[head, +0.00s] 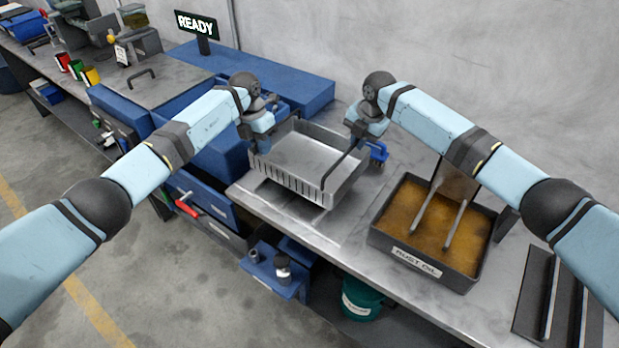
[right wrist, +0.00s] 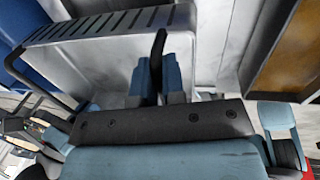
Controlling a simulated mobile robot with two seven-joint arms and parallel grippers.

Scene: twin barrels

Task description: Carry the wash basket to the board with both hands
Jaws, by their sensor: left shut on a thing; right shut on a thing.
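The wash basket (head: 318,186) is a grey metal tray with slots along its front wall and dark handles at its sides. It is at the left part of the metal worktop in the head view, and looks empty. I cannot tell whether it touches the worktop. My left gripper (head: 262,138) is shut on its left handle. My right gripper (head: 356,142) is shut on its right handle, and the blue fingers (right wrist: 160,78) show around it in the right wrist view. A dark board (head: 533,290) with two raised bars lies at the far right, partly cut off.
A READY sign (head: 195,25) stands back left. A green bucket (head: 361,300) is below.

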